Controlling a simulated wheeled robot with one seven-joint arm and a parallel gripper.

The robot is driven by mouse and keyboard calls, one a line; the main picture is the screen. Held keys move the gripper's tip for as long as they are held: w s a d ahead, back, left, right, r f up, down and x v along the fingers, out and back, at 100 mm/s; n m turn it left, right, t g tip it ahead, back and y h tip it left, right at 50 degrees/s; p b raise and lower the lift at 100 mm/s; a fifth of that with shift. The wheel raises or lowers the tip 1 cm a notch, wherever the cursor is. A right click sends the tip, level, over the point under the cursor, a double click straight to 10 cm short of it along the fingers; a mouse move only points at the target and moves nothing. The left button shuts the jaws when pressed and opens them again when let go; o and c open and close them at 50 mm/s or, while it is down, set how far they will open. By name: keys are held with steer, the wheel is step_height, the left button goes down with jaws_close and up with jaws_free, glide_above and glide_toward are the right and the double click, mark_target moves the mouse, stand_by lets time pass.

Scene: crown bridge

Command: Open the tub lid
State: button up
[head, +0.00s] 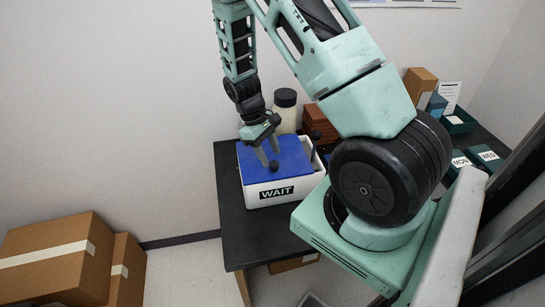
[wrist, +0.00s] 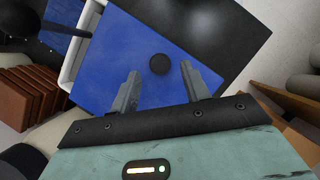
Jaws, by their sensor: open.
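The white tub (head: 283,194), labelled WAIT, stands on the black counter at the left part of the worktop. Its flat blue lid (head: 287,157) lies on top and looks closed. In the wrist view the blue lid (wrist: 115,62) fills the middle, with a round dark knob (wrist: 159,64) on it. My gripper (head: 267,160) is above the lid. In the wrist view my gripper (wrist: 161,82) is open and empty, with its fingers pointing towards the knob, one on each side of its line. The knob lies just beyond the fingertips. The exact height above the lid is unclear.
Cardboard boxes (head: 60,255) stand on the floor at left. Day-labelled boxes (head: 484,156) sit at right.

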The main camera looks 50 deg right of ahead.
mark_target(274, 162)
steer(key=shift+x, duration=1.6)
jaws_close()
steer(key=shift+p, duration=0.3)
